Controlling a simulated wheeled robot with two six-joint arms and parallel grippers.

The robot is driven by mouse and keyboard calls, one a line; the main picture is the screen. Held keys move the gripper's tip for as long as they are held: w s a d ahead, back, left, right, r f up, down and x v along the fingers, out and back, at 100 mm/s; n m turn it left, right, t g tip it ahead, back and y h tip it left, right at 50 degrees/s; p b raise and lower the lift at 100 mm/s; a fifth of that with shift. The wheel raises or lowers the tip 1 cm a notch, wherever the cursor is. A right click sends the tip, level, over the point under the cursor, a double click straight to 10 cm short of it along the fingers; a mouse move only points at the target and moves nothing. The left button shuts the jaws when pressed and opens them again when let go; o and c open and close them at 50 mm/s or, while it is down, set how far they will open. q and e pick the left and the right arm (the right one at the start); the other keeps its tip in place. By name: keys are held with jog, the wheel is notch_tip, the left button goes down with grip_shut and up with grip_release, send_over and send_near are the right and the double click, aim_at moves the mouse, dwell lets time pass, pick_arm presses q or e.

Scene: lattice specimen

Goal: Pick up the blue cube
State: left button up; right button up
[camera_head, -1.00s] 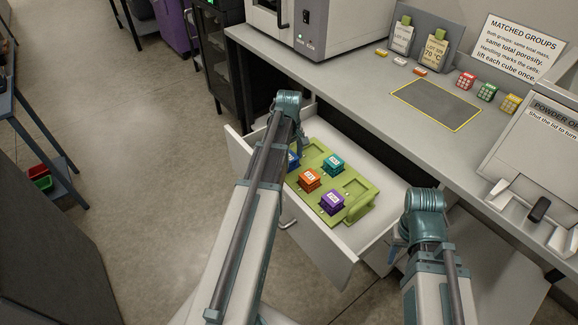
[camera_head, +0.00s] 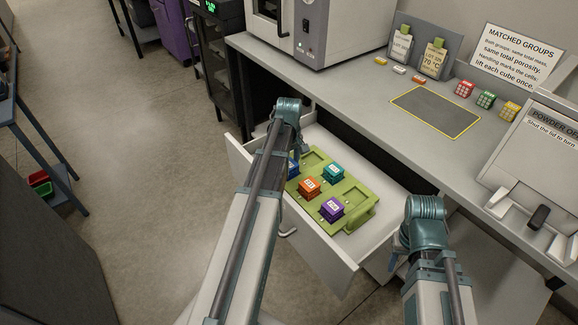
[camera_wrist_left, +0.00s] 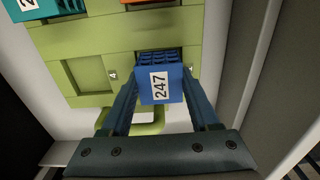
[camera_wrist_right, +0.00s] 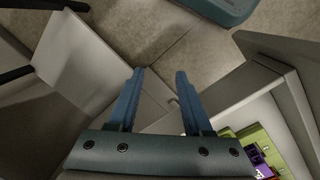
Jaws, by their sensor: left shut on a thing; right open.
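The blue cube (camera_wrist_left: 160,86), labelled 247, sits between the fingers of my left gripper (camera_wrist_left: 158,95), which is shut on it. In the head view the blue cube (camera_head: 294,168) is mostly hidden behind my left arm, at the left side of the green tray (camera_head: 349,187). I cannot tell whether it is clear of its pocket. My right gripper (camera_wrist_right: 158,75) is open and empty, outside the drawer to its right.
The tray lies in an open white drawer (camera_head: 385,200) and also holds an orange cube (camera_head: 309,187), a teal cube (camera_head: 333,173) and a purple cube (camera_head: 332,209). Above is the bench with a yellow-edged grey mat (camera_head: 436,111) and a powder box (camera_head: 540,150).

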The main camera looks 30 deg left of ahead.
pick_arm(q)
notch_tip(320, 180, up, 10)
jog(key=p, duration=0.9)
jog(key=shift+p, duration=0.3)
jog(key=shift+f, duration=0.1)
